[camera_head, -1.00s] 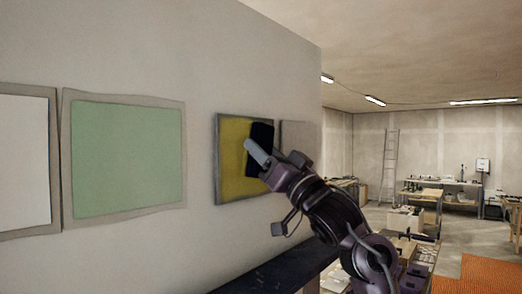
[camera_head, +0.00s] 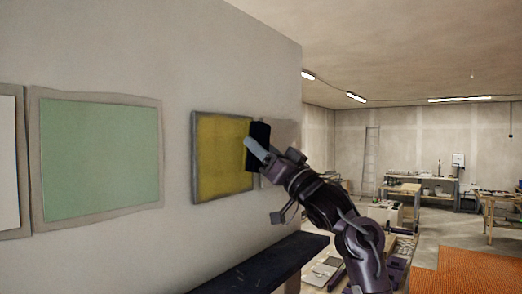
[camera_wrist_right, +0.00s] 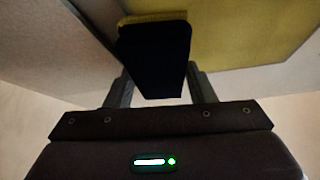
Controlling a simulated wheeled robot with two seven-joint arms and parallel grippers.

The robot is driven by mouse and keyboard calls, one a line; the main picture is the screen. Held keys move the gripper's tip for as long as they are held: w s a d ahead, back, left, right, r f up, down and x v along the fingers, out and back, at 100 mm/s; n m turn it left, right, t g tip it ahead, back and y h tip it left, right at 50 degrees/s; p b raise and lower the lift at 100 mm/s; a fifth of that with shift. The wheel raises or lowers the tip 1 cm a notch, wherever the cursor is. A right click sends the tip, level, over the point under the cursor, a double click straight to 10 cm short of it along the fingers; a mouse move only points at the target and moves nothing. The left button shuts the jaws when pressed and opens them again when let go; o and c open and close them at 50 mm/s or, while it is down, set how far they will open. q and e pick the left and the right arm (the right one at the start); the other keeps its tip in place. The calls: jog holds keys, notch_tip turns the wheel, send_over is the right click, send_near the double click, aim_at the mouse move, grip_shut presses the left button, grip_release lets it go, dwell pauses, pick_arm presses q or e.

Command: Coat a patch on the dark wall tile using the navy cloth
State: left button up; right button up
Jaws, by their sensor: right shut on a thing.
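The navy cloth (camera_head: 260,132) looks like a nearly black, flat pad. My right gripper (camera_head: 256,148) is shut on it at the right edge of the yellow tile (camera_head: 218,158). In the right wrist view the cloth (camera_wrist_right: 154,50) sits between the fingers (camera_wrist_right: 161,88), with the yellow tile (camera_wrist_right: 225,25) behind it. I cannot tell whether the cloth touches the wall. No plainly dark tile shows; a greyish tile (camera_head: 284,132) beyond the yellow one is mostly hidden by the cloth and my arm. My left gripper is out of view.
A green tile (camera_head: 100,158) and a white tile (camera_head: 8,165) hang further left on the wall. A dark ledge (camera_head: 262,268) runs below the tiles.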

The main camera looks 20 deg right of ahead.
jog(key=shift+a+r, duration=0.1)
jog(key=shift+r, duration=1)
jog(key=shift+s+a+f+b, duration=0.1)
jog(key=shift+s+a+b, duration=0.15)
jog(key=shift+s+a, duration=0.45)
jog(key=shift+s+a+r+b, duration=0.1)
jog(key=shift+s+a+b, duration=0.2)
jog(key=shift+a, duration=0.55)
jog(key=shift+s+a+f+b, duration=0.1)
jog(key=shift+s+a+b, duration=0.1)
jog(key=shift+s+a, duration=0.5)
jog(key=shift+s+a+b, duration=0.25)
jog(key=shift+s+a, duration=0.55)
jog(key=shift+a, duration=0.5)
jog(key=shift+s+a+b, duration=0.2)
jog(key=shift+s+a, duration=0.6)
jog(key=shift+a, duration=0.45)
jog(key=shift+s+a+b, duration=0.25)
jog(key=shift+s+a, duration=0.55)
jog(key=shift+a, duration=0.5)
jog(key=shift+d, duration=0.1)
